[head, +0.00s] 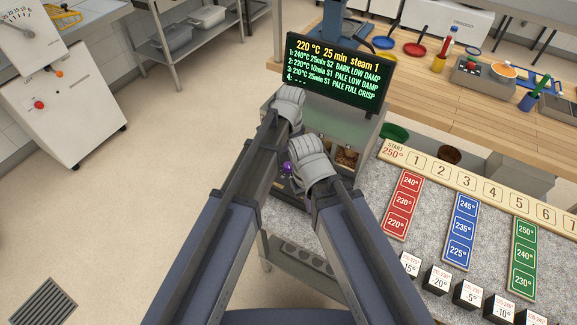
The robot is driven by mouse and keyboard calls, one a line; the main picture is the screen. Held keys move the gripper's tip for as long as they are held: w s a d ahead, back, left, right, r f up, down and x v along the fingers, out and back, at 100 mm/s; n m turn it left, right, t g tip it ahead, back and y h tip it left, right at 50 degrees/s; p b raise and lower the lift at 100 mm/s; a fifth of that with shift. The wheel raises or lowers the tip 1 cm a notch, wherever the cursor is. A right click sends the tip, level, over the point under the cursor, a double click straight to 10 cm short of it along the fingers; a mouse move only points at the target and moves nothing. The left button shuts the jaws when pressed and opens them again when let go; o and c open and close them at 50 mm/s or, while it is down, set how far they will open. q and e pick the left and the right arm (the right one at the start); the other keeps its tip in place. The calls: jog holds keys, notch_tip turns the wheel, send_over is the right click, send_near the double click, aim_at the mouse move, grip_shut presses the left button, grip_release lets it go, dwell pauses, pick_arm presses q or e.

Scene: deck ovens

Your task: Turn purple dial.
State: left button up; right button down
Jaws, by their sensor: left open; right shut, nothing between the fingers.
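A small purple dial (287,168) shows on the dark lower front of the oven unit (365,125), between my two arms. My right gripper (311,163) is shut with nothing in it. It is just to the right of the dial, and I cannot tell whether it touches it. My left gripper (289,103) is open and empty, higher up at the left edge of the unit, under the display. My grippers and arms hide much of the unit's front.
A display (335,70) with baking settings stands over the unit. At right, a counter (480,185) holds coloured temperature strips and several cubes. A wooden table (440,85) with utensils is behind.

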aim_at(288, 165)
pick_arm(q)
notch_tip(288, 165, down, 5)
jog(key=b, duration=0.4)
jog(key=shift+w, duration=0.1)
pick_arm(e)
notch_tip(288, 165, down, 5)
jog(key=shift+f, duration=0.1)
pick_arm(q)
grip_shut()
